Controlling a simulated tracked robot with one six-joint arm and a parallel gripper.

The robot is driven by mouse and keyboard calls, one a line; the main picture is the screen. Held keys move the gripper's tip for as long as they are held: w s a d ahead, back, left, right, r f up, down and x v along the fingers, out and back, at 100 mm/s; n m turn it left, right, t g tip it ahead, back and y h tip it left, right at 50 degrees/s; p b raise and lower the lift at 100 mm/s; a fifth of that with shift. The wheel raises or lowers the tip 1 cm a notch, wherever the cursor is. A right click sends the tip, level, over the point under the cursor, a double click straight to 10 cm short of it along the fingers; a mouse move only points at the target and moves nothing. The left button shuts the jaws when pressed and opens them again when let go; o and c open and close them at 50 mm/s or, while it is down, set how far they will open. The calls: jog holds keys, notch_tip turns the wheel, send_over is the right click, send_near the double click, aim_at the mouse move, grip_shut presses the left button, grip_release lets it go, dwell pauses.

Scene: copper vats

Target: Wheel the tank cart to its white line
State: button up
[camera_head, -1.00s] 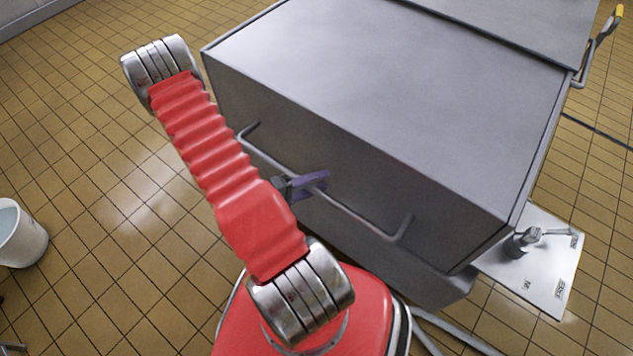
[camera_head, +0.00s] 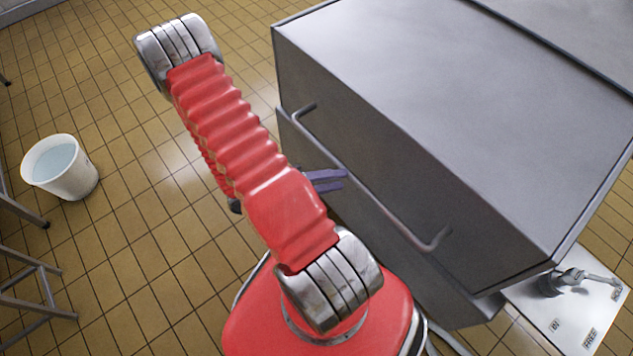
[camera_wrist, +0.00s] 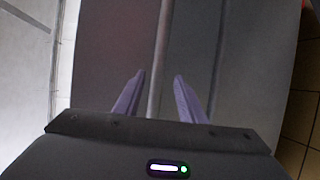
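The tank cart (camera_head: 450,110) is a big grey metal box that fills the right half of the head view. A bent bar handle (camera_head: 402,224) runs along its near side. My gripper (camera_head: 342,180), with purple fingers, is beside the handle, partly hidden behind my red arm. In the wrist view my gripper (camera_wrist: 158,82) is open, its fingertips apart. The handle (camera_wrist: 161,50) shows as a grey bar running between the fingers in that view; I cannot tell how deep it sits. No white floor line is clear in the head view.
A white plate (camera_head: 540,318) with a grey lever and small labels is at the cart's lower right corner. A white bucket (camera_head: 85,178) of water stands on the tiles at left, near stool or frame legs (camera_head: 42,285). The tiled floor between bucket and cart is clear.

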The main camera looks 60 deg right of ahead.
jog(key=v, duration=0.5)
jog(key=shift+a, duration=0.1)
jog(key=shift+w, duration=0.1)
jog(key=w+a+r+n+t+y, duration=0.3)
jog(key=a+r+t+y, duration=0.3)
jog(key=a+r, duration=0.7)
jog(key=w+a+r+n+t+y, duration=0.4)
jog(key=a+r+t, duration=0.6)
jog(key=r, duration=0.9)
jog(key=shift+w+a+r+y, duration=0.4)
jog(key=shift+w+a+y, duration=0.5)
jog(key=shift+w+a, duration=0.4)
jog(key=shift+s+a, duration=0.1)
jog(key=shift+c, duration=0.7)
